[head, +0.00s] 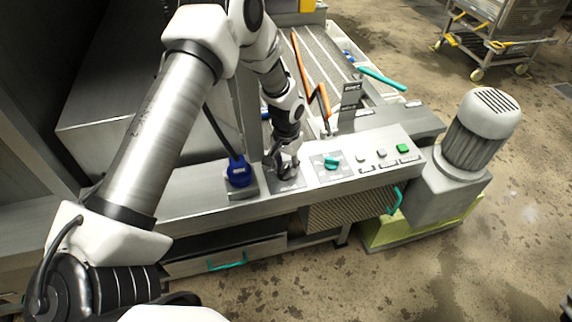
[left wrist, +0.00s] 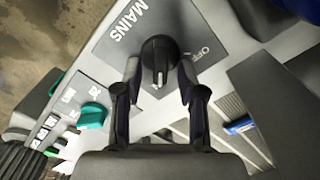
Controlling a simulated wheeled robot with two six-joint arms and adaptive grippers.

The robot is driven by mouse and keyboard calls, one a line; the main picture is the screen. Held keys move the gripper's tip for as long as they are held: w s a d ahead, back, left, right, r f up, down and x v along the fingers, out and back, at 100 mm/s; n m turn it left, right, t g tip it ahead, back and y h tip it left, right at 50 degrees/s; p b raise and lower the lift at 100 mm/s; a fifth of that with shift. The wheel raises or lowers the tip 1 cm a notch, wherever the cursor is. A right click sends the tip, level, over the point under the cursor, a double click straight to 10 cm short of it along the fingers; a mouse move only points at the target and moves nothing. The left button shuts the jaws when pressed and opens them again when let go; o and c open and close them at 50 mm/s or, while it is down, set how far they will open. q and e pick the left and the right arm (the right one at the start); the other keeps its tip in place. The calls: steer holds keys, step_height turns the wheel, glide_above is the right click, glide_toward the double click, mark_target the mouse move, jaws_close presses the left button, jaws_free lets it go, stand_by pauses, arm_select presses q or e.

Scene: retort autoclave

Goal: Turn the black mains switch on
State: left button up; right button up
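The black mains switch (left wrist: 160,56) is a round knob with a raised grip on a grey plate marked MAINS. A white mark on the grip points to the bottom of the left wrist picture. My left gripper (left wrist: 160,72) has its two fingers apart, one on each side of the knob; I cannot tell whether they touch it. In the head view my left gripper (head: 283,166) reaches down to the panel (head: 342,178) and mostly hides the switch. My right gripper is not in view.
A blue plug (head: 238,171) with a black cable stands left of the gripper. A teal selector (head: 332,162) is close on its right, then small buttons and a green button (head: 403,148). A grey motor (head: 470,135) stands at the right end.

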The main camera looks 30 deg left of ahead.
mark_target(286, 166)
arm_select(q)
step_height(286, 166, up, 12)
stand_by(0.5)
stand_by(0.4)
